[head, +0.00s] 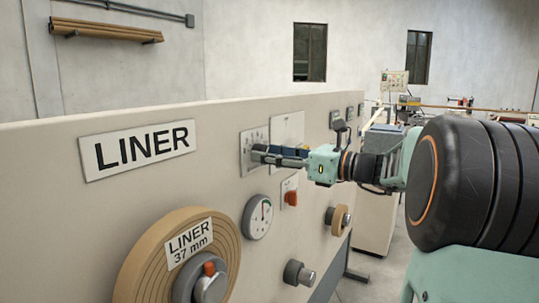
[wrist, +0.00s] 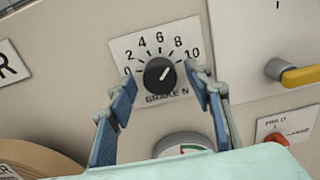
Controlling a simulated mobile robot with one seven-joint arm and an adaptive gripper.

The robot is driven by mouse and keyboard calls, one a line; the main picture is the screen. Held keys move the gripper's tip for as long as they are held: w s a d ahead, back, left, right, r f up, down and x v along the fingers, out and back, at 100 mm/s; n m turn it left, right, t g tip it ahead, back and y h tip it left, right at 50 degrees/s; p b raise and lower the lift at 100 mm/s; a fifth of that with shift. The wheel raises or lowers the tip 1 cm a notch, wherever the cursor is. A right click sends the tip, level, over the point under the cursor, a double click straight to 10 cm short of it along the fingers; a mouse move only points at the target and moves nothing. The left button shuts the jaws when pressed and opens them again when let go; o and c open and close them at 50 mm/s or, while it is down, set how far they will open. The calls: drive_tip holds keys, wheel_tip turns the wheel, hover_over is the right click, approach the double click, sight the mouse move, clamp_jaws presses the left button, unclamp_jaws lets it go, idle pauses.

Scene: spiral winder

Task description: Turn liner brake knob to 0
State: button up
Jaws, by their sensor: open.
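The brake knob (wrist: 160,75) is a round black dial with a white pointer line, on a white plate marked 0 to 10 and "BRAKE N". Its pointer aims up and right, between the 8 and the 10. In the wrist view my gripper (wrist: 165,95) is open, one blue-padded finger on each side of the knob's lower half, with no clear contact. In the head view my gripper (head: 262,156) reaches left to the panel, in front of the scale plate (head: 246,140). The knob itself is hidden there by the fingers.
A round gauge (head: 258,217) and an orange switch (head: 291,198) sit below the knob. A yellow-handled selector (wrist: 302,76) is to its right. The LINER sign (head: 138,149) and liner roll (head: 150,262) are on the left of the panel.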

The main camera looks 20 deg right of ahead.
drive_tip(key=shift+w+a, duration=0.15)
drive_tip(key=shift+c, duration=0.2)
drive_tip(key=c, duration=1.1)
drive_tip(key=shift+n+b, duration=0.3)
drive_tip(key=shift+n, duration=0.1)
drive_tip(key=shift+f+n+b, duration=0.2)
drive_tip(key=shift+n+b, duration=9.5)
drive_tip(key=shift+n, duration=1.8)
drive_tip(key=shift+r, duration=0.1)
